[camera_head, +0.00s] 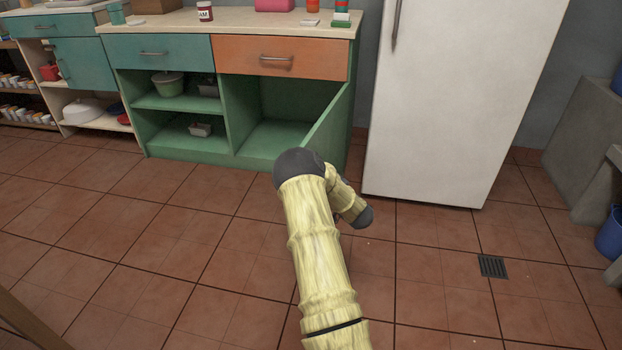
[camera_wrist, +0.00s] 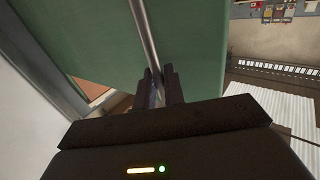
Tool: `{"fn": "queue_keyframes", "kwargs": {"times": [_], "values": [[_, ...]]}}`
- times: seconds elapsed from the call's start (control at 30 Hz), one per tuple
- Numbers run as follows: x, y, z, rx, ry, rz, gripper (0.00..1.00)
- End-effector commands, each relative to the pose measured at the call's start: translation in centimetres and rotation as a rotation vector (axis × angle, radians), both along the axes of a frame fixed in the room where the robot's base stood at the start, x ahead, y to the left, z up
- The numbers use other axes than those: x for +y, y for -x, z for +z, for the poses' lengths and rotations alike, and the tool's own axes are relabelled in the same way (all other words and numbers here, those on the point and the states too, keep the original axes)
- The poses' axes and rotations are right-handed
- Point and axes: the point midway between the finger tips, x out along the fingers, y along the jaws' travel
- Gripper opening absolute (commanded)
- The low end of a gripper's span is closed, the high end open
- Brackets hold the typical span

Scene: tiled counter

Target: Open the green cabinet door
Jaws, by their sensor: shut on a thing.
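The green cabinet door (camera_head: 332,122) stands swung outward at the right end of the green cabinet (camera_head: 190,145), so the right compartment shows open. In the wrist view the green door face (camera_wrist: 205,45) fills the upper middle, with a slim metal bar handle (camera_wrist: 143,35) running down it. My gripper (camera_wrist: 159,85) is shut on this handle, one dark finger on each side of the bar. In the head view my arm hides the gripper, the handle and the lower outer part of the door.
A white fridge (camera_head: 455,90) stands close to the right of the open door. An orange drawer (camera_head: 282,60) and a teal drawer (camera_head: 160,51) are shut above the compartments. Bowls sit on the left shelves. The tiled floor (camera_head: 130,240) in front is clear.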

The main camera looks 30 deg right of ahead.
Motion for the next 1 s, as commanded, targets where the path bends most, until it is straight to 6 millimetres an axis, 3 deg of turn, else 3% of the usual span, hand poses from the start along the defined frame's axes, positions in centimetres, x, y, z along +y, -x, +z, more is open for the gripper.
{"fn": "queue_keyframes", "kwargs": {"times": [0.07,0.1,0.2,0.67,1.0], "values": [[-1.2,0.1,0.7,-0.011,0.012,-0.028,0.0],[-1.3,0.1,0.7,-0.011,0.012,-0.029,0.15],[-1.1,0.1,0.7,-0.011,0.011,-0.025,0.33],[-0.1,0.2,0.4,-0.005,0.006,-0.009,0.33],[-0.6,5.7,0.6,-0.003,0.003,-0.012,0.33]]}}
